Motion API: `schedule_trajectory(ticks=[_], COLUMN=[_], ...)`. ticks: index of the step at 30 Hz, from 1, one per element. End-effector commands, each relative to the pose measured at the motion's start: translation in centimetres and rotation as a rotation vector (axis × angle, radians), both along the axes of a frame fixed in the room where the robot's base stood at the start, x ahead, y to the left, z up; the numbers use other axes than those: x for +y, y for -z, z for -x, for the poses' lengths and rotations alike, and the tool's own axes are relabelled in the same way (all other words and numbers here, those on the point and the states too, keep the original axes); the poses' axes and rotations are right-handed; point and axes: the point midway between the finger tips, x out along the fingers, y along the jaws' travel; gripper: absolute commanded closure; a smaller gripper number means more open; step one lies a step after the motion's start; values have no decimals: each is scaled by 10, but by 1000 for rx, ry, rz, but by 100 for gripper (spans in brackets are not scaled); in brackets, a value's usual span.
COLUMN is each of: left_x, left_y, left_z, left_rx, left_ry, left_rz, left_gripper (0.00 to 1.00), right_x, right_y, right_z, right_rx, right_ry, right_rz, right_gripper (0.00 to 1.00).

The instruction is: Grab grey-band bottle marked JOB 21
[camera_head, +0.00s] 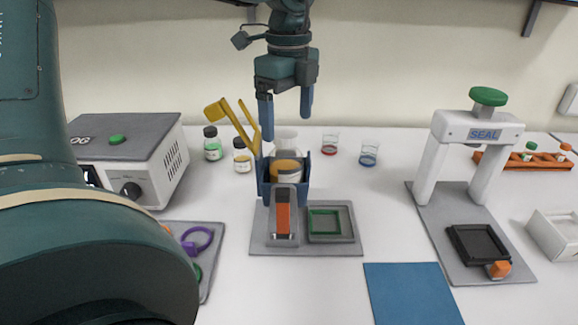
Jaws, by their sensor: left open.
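My left gripper (287,127) hangs at the top centre, pointing down, its two blue fingers apart and nothing between them. It is above and behind a blue holder (265,191) that contains a jar with an orange-brown lid (285,166). A black-capped bottle with a green band (212,150) and one with a yellow band (242,160) stand left of the holder. A pale, clear vessel (286,140) is partly hidden behind the holder, below the fingers. I cannot make out a grey band or a JOB 21 marking on any bottle. My right gripper is not in view.
A grey-topped machine (130,140) stands at left. A yellow bracket (243,125) rises beside the holder. Two beakers, red (330,145) and blue (369,156), stand right of it. A white SEAL press (480,132) and orange rack (525,161) are at right. A blue mat (412,295) lies in front.

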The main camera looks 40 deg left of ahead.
Motion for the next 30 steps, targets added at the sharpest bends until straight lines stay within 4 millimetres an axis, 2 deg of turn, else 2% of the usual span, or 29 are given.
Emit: schedule_trajectory(ticks=[3,11,19,28,30], left_x=[0,1,6,6,6], left_y=[20,39,77,84,84], left_z=[1,1,2,1,1], left_rx=[5,4,3,-1,-1], left_ry=[0,-1,0,-1,-1], left_rz=[2,2,1,1,1], left_gripper=[12,12,12,12,16], right_x=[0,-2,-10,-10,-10], right_y=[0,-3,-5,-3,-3], right_z=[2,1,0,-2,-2], right_rx=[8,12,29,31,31], right_ry=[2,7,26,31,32], right_rz=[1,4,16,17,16], right_gripper=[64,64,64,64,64])
